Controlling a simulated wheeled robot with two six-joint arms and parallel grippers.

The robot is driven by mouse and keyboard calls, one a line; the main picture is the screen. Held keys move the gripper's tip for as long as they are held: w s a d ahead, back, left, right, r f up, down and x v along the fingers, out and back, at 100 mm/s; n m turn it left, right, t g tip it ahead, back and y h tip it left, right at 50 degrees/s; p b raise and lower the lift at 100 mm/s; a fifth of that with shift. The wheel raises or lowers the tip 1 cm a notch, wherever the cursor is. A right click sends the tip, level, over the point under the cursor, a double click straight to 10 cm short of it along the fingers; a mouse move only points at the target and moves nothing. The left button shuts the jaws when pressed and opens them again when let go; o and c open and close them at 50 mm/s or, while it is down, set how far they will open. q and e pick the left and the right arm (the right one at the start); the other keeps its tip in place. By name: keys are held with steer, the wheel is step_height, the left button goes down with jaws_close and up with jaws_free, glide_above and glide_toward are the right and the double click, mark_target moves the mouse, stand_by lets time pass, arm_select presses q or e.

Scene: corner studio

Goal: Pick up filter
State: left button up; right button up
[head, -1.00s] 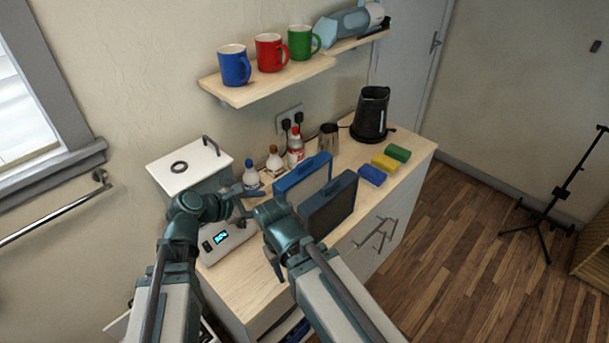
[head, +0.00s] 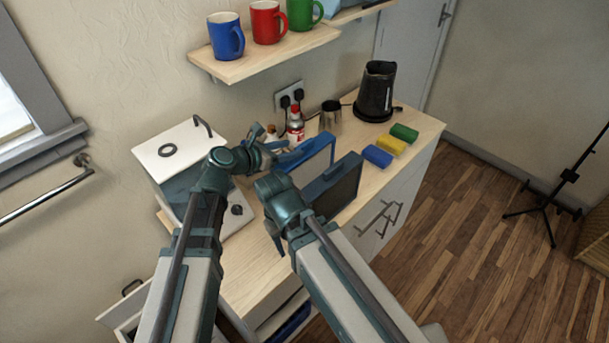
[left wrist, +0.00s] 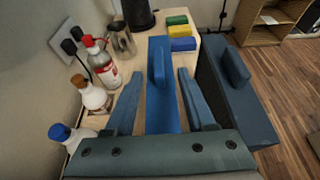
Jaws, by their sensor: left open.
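A blue-framed filter (head: 318,152) with a pale panel stands upright on the counter in the head view. In the left wrist view, the blue filter (left wrist: 162,110) with its raised handle lies between my left gripper's spread fingers. My left gripper (head: 284,152) is open, above the filter's top edge, with a finger on either side in the wrist view (left wrist: 160,75); I cannot tell whether it touches. A second, dark-panelled filter (head: 338,187) stands just in front, to the right. My right gripper (head: 277,240) hangs at the counter's front edge, mostly hidden behind its own wrist.
Bottles (left wrist: 103,62) stand close on the left of the filter in the wrist view. A metal jug (head: 330,115), black kettle (head: 376,90) and blue (head: 377,156), yellow (head: 391,145) and green (head: 404,132) sponges stand beyond. A white-topped machine (head: 180,150) stands left. A shelf (head: 265,55) overhangs behind.

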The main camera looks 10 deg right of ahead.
mark_target(299, 146)
arm_select(q)
steer(key=shift+a+f+b+x, duration=0.15)
steer(key=shift+b+x, duration=0.5)
steer(key=shift+x, duration=0.7)
steer(key=shift+a+f+b+x, duration=0.15)
steer(key=shift+b+x, duration=0.45)
steer(key=shift+x, duration=0.75)
arm_select(e)
steer(key=shift+f, duration=1.35)
arm_select(q)
steer(key=shift+w+d+f, duration=0.1)
steer(key=shift+w+d, duration=0.1)
steer(key=shift+d, duration=0.1)
arm_select(e)
steer(key=shift+f, duration=0.1)
arm_select(q)
steer(key=shift+s, duration=0.1)
steer(key=shift+c, duration=0.6)
jaws_close()
